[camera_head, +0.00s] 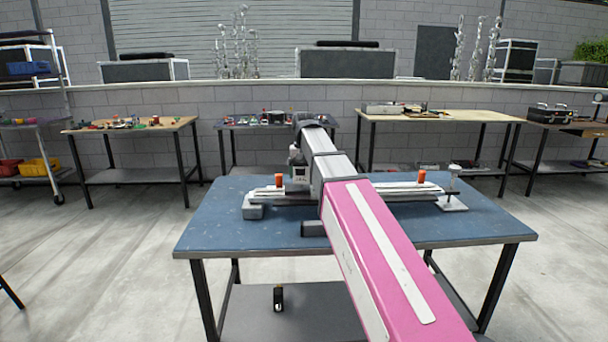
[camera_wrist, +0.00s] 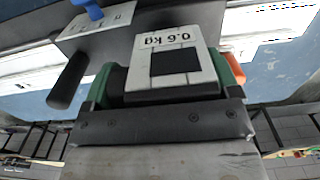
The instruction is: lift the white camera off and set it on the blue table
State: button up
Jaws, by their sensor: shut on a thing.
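The white camera (camera_wrist: 186,42), marked 0.6 kg with a black square on its face, is between the green pads of my gripper (camera_wrist: 167,80) in the wrist view. The gripper is shut on it. In the head view the white camera (camera_head: 299,179) shows just left of my arm, at the long pale rail (camera_head: 398,190). My arm hides part of it, and I cannot tell whether it touches the rail. The blue table (camera_head: 215,222) bears the rail, which lies across it from left to right.
Orange knobs (camera_head: 421,177) stand on the rail. A plate with a white post (camera_head: 454,184) is at its right end. A dark block (camera_head: 313,229) lies near the table's middle. The table's front left and right are clear. Other benches stand along the wall.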

jog(key=shift+r, duration=0.25)
jog(key=shift+r, duration=2.4)
jog(key=shift+r, duration=0.1)
